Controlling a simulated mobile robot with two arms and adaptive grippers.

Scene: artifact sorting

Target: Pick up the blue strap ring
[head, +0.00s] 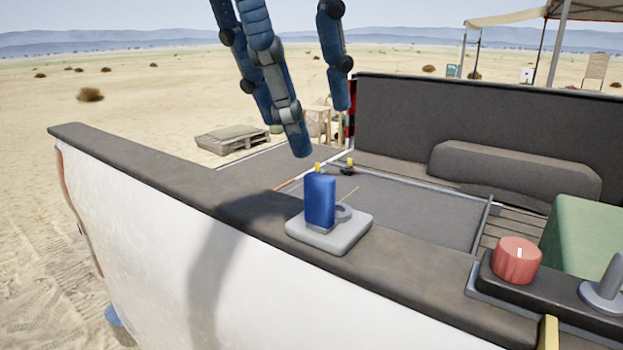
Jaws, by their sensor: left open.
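The blue strap ring (320,201) stands upright on a small light grey pad (300,237). It shows as a blue block-like body with a small yellow tip on top and a grey ring low on its right side. My left gripper (298,125) hangs down from the top of the view, with dark blue jointed fingers spread apart. It is open and empty, above the strap ring and clear of it in the picture. The exact gap in depth is hard to tell. My right gripper is not in view.
The pad rests on the dark top edge of a white side wall (230,270). A red knob-like piece (516,260) and a grey piece (604,290) sit on a dark tray at the right. A green box (590,240) stands behind them.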

